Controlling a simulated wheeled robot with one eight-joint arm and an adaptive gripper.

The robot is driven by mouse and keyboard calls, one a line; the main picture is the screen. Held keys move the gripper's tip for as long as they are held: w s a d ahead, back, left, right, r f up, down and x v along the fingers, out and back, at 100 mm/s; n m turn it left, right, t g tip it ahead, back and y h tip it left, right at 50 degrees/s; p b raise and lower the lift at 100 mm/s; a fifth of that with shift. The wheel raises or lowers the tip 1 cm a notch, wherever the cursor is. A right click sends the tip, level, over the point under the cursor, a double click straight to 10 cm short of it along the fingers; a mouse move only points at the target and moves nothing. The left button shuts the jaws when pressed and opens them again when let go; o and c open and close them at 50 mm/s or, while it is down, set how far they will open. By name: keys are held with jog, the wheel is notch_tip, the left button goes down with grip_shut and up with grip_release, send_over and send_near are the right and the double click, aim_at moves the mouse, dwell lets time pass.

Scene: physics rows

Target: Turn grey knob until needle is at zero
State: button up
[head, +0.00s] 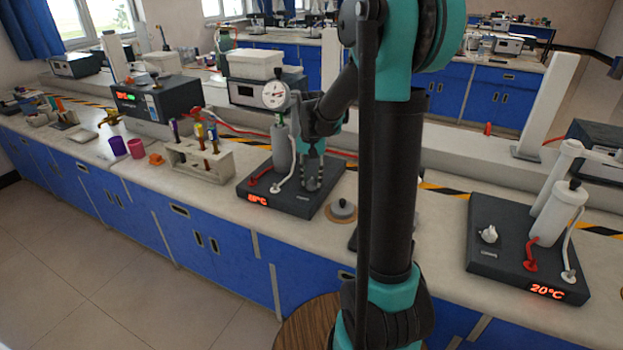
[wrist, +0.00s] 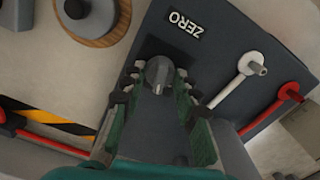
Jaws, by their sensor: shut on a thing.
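The grey knob (wrist: 160,72) is between my gripper's two fingers in the wrist view, next to the ZERO label (wrist: 184,23) on the dark base plate. My gripper (wrist: 157,88) is shut on the knob. In the head view my gripper (head: 312,182) points down onto the dark device (head: 290,202), and the knob is hidden there by the fingers. The round white gauge (head: 275,95) stands on top of the grey cylinder (head: 282,145), left of my gripper. Its needle is too small to read surely.
A white lever (wrist: 240,80) and a red lever (wrist: 275,108) stick up from the same device. A round grey lid on a wooden disc (head: 342,210) lies right of it. A test tube rack (head: 200,160) stands to the left, and a similar device (head: 520,245) to the right.

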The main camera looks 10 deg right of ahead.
aim_at(312, 180)
jog(key=n, duration=0.3)
jog(key=shift+n, duration=2.2)
jog(key=o, duration=1.2)
jog(key=shift+r, duration=0.1)
notch_tip(312, 180, up, 12)
jog(key=shift+f, duration=0.1)
